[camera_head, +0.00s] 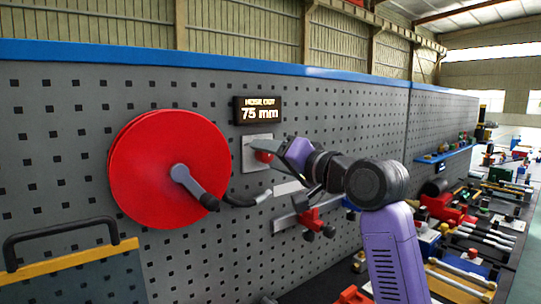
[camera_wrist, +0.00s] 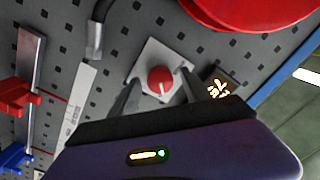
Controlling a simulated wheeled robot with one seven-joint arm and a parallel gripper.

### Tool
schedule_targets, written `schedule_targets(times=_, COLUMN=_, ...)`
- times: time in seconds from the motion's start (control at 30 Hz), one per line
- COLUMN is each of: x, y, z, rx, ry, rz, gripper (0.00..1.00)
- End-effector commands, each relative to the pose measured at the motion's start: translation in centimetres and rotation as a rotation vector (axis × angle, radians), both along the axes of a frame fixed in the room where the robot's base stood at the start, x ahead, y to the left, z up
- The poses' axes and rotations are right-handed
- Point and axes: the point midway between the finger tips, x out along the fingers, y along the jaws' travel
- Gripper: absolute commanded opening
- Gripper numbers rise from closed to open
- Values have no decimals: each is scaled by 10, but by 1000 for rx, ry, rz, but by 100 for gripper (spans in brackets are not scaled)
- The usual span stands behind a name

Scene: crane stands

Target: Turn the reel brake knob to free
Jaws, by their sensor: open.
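The red brake knob (camera_head: 264,156) sits on a pale square plate (camera_head: 250,152) on the grey pegboard, right of the big red reel (camera_head: 165,165). In the wrist view the round knob (camera_wrist: 160,80) shows a white pointer mark toward the picture's bottom. No plate labels are readable. My gripper (camera_head: 279,149) is at the knob and partly covers it in the head view. In the wrist view my gripper's (camera_wrist: 160,83) dark fingers are open, one on each side of the knob, with gaps visible. Whether the fingertips reach around its sides is unclear.
A display (camera_head: 259,110) reading "HOSE OUT 75 mm" is above the plate. The reel's dark crank handle (camera_head: 195,187) and a hose end (camera_head: 246,199) are at lower left. A rail with a red clamp (camera_head: 313,220) is below my arm.

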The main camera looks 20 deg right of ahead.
Motion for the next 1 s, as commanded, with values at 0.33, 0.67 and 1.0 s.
schedule_targets(times=0.33, x=1, y=0, z=0, rx=-1, ry=0, rz=0, gripper=38)
schedule_targets(times=0.67, x=1, y=0, z=0, rx=-2, ry=-1, rz=0, gripper=0)
schedule_targets(times=1.0, x=1, y=0, z=0, rx=-102, ry=-33, rz=-1, gripper=0)
